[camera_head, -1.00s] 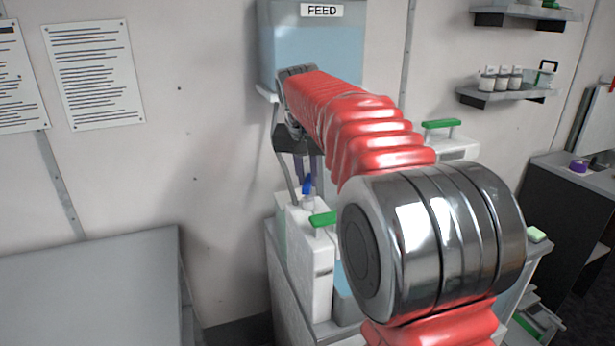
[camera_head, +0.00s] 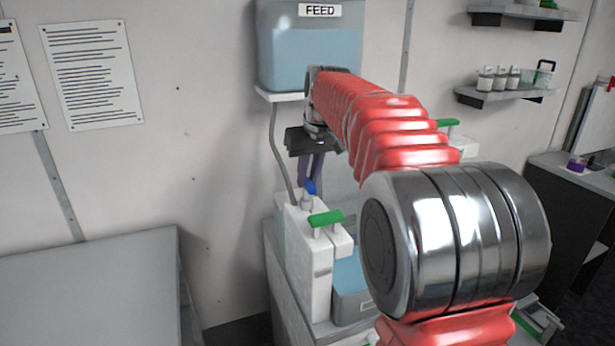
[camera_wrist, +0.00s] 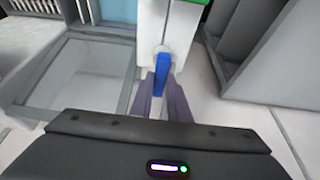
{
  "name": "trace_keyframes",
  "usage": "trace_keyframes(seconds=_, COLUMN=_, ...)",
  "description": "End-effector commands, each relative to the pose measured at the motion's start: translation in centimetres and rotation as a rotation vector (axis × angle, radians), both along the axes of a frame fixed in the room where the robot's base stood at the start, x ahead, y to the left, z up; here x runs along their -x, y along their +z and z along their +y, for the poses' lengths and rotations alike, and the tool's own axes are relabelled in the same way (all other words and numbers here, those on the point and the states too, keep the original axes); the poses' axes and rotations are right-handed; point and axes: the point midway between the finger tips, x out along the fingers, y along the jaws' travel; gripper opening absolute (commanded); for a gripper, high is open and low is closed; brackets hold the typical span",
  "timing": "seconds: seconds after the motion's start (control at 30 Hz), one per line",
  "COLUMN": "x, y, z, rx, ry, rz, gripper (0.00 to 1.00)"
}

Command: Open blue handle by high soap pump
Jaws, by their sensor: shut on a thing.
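The blue handle (camera_head: 309,187) sits on a grey valve stem at the top of the white pump unit (camera_head: 298,255), below the FEED tank. In the wrist view the blue handle (camera_wrist: 161,78) stands between my two purple-grey fingers. My gripper (camera_head: 311,176) reaches down from above and is shut on the handle. In the wrist view the gripper's fingers (camera_wrist: 161,88) lie on either side of it, and the dark gripper body fills the lower part.
The FEED tank (camera_head: 311,50) with blue liquid hangs on the wall above, and a grey hose (camera_head: 277,155) runs down from it. A green T-handle (camera_head: 326,218) stands close to the right of the blue handle. A grey table (camera_head: 90,285) is at left.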

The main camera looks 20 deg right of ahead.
Motion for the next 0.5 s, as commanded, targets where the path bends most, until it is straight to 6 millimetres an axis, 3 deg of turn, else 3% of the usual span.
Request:
trace_keyframes(seconds=0.4, x=-0.01, y=0.07, z=-0.01, rx=0.001, ry=0.009, rz=-0.001, gripper=0.0)
trace_keyframes(seconds=0.43, x=-0.01, y=0.07, z=0.0, rx=0.001, ry=0.01, rz=-0.001, gripper=0.18)
trace_keyframes(seconds=0.5, x=-0.01, y=0.07, z=0.0, rx=0.001, ry=0.009, rz=-0.001, gripper=0.23)
